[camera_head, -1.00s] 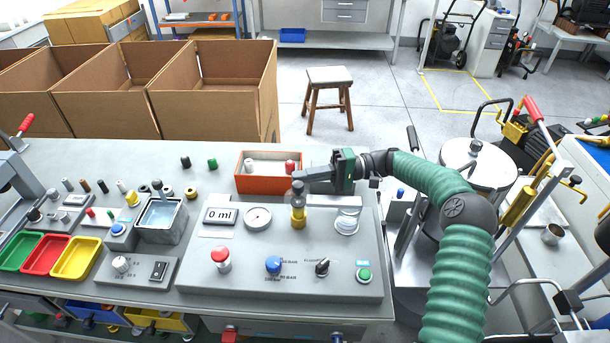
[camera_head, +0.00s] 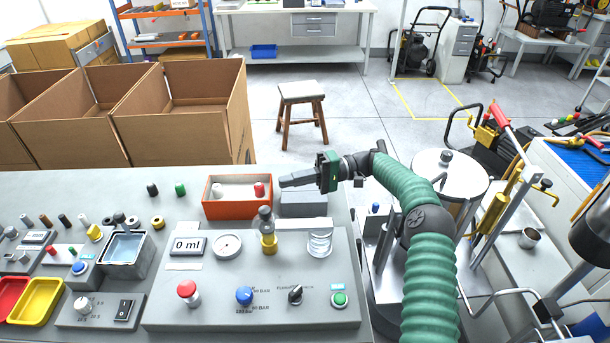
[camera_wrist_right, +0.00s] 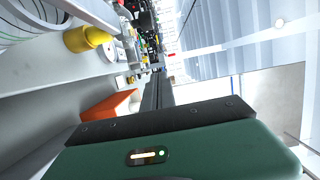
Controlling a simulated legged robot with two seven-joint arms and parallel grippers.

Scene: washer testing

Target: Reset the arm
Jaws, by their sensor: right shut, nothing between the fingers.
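My right arm is green and comes in from the lower right in the head view. Its right gripper (camera_head: 284,182) points left, above the back of the grey test panel (camera_head: 210,285). The fingers are together and hold nothing. The fingers also show edge-on in the wrist view (camera_wrist_right: 152,92). An orange box (camera_head: 215,210) with a white and a red piece in it stands just left of the fingertips. A yellow-based fitting with a grey top (camera_head: 268,240) stands on the panel below the gripper. My left gripper is out of view.
A gauge (camera_head: 228,245), a 0 ml display (camera_head: 188,246) and knobs sit on the panel. A coil (camera_head: 320,242) stands at its right. Cardboard boxes (camera_head: 190,110) and a stool (camera_head: 300,95) are beyond the table.

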